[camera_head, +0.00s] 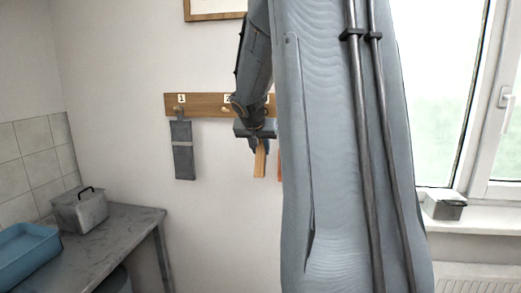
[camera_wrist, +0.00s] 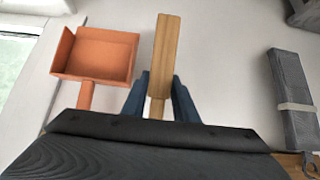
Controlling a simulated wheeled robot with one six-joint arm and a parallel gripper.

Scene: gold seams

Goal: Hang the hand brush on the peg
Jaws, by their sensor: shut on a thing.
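The hand brush, a pale wooden piece, hangs below my gripper in the head view (camera_head: 260,163). It also shows in the middle of the wrist view (camera_wrist: 167,50). My gripper (camera_head: 259,146) is shut on the brush, with a blue finger on each side in the wrist view (camera_wrist: 160,92). A wooden peg rail (camera_head: 204,104) is fixed to the wall, with a number 1 label and a partly covered second label. My arm stands in front of the rail and hides its right part. I cannot tell whether the brush touches a peg.
A grey strapped item (camera_head: 183,150) hangs at peg 1, and shows right in the wrist view (camera_wrist: 292,95). An orange dustpan (camera_wrist: 100,55) hangs on the brush's other side. A worktop (camera_head: 110,240) with a grey box (camera_head: 80,212) and blue tray (camera_head: 28,250) stands left.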

